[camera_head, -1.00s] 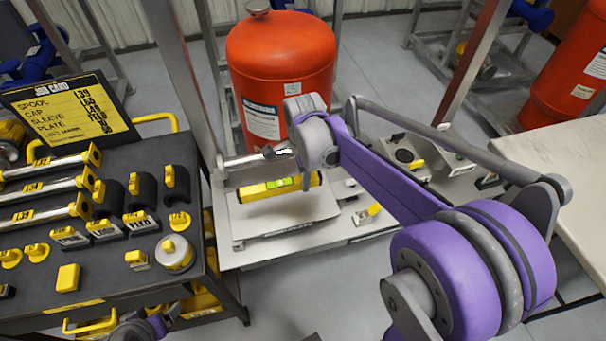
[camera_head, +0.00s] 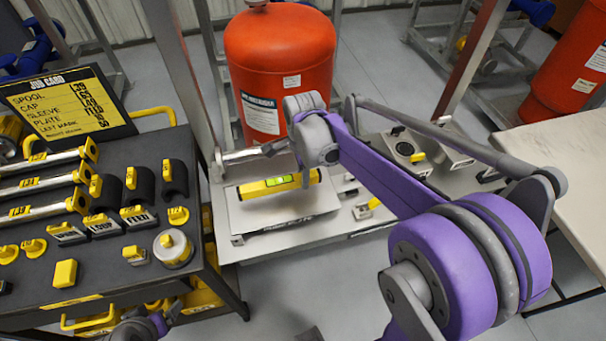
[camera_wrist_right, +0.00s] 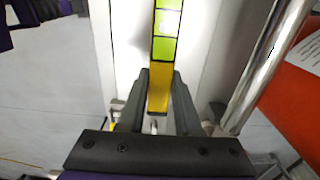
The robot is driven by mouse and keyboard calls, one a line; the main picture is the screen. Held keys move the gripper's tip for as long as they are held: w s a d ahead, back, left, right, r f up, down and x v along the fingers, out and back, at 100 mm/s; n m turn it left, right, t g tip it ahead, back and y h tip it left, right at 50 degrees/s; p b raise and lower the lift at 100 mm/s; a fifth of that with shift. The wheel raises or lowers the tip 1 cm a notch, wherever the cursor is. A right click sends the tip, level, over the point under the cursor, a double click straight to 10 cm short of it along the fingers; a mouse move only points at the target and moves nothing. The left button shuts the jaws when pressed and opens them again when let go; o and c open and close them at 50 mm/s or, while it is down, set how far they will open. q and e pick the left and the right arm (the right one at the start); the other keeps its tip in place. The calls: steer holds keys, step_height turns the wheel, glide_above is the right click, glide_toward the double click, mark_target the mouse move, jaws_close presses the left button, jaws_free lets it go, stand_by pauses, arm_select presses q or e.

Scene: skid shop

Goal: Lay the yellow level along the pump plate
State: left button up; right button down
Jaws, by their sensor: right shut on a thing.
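The yellow level (camera_head: 278,184) with its bright green vial window lies over the back part of the flat grey pump plate (camera_head: 285,212), roughly along its long side. I cannot tell whether it touches the plate or hangs just above it. My right gripper (camera_wrist_right: 157,100) is shut on the near end of the level in the wrist view, the level running straight away between its two dark fingers. In the head view my right wrist hides these fingers. Part of my left arm's end shows low at the bottom edge; its jaws cannot be made out.
A red tank (camera_head: 280,70) stands right behind the plate, with a shiny pipe (camera_head: 250,155) between them. A black tool cart (camera_head: 90,270) with yellow-tagged parts and a job card (camera_head: 68,105) is at left. A pale table (camera_head: 560,165) is at right.

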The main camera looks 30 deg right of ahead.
steer(key=shift+f, duration=0.15)
stand_by(0.5)
steer(key=shift+f+b, duration=0.75)
steer(key=shift+f, duration=0.3)
steer(key=shift+f, duration=0.15)
steer(key=shift+f+b, duration=0.45)
steer(key=shift+f, duration=0.05)
steer(key=shift+f, duration=0.3)
stand_by(0.5)
steer(key=c, duration=0.5)
jaws_free()
steer(key=shift+c, duration=0.7)
